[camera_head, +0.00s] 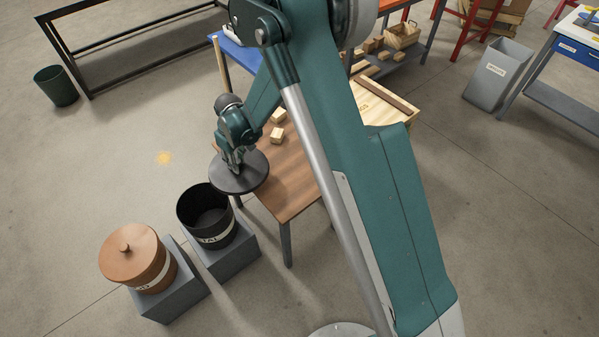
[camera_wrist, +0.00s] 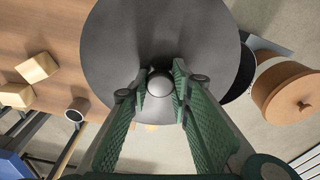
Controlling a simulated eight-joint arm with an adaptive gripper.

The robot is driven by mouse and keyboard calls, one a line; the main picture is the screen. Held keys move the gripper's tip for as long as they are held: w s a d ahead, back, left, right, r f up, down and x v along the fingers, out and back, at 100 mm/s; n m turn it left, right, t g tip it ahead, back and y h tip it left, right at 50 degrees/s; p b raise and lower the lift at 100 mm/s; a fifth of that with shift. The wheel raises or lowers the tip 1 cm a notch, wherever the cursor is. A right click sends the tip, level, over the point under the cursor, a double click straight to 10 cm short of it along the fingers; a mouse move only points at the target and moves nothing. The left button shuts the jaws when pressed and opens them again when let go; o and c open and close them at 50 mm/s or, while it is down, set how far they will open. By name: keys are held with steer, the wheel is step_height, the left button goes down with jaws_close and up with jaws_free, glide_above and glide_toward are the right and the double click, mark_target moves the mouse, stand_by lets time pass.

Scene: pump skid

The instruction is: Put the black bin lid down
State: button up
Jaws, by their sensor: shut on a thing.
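The black bin lid (camera_head: 251,179) is a round dark disc with a knob in its middle. My gripper (camera_head: 236,166) is shut on the knob. In the wrist view the lid (camera_wrist: 110,50) fills the upper middle, and my gripper's fingers (camera_wrist: 160,86) stand on both sides of the round grey knob. In the head view the lid overlaps the left end of the brown wooden table (camera_head: 295,190); I cannot tell whether it touches the top. The open black bin (camera_head: 183,213) stands on a grey block, just below and left of the lid.
A brown lidded bin (camera_head: 130,255) stands on another grey block at the lower left. Small wooden blocks (camera_head: 277,135) lie on the table beyond the lid. A dark green bin (camera_head: 55,86) and a grey bin (camera_head: 498,75) stand on the floor. The floor at left is mostly clear.

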steer(key=w+d+r+m+p, duration=0.2)
steer(key=d+r+m, duration=0.1)
steer(key=d, duration=1.2)
steer(key=w+d+r+m+h+p, duration=0.15)
steer(key=d+r+m, duration=0.25)
steer(key=d, duration=1.1)
steer(key=w+d+r+m+y+p, duration=0.1)
steer(key=w+d+r+m+p, duration=0.15)
steer(key=d, duration=1.25)
steer(key=a+f+n+b, duration=0.1)
steer(key=a+f+b, duration=0.1)
steer(key=a, duration=0.5)
steer(key=a+f+n+b, duration=0.2)
steer(key=a+f+b, duration=0.1)
steer(key=a+b, duration=0.2)
steer(key=w+a+f+n+b, duration=0.1)
steer(key=a+f+b, duration=0.2)
steer(key=a, duration=0.6)
steer(key=shift+f+b, duration=0.2)
steer(key=shift+b, duration=0.4)
steer(key=shift+f+b, duration=0.8)
steer(key=shift+f, duration=2.35)
steer(key=shift+f+b, duration=0.5)
steer(key=shift+f, duration=1.35)
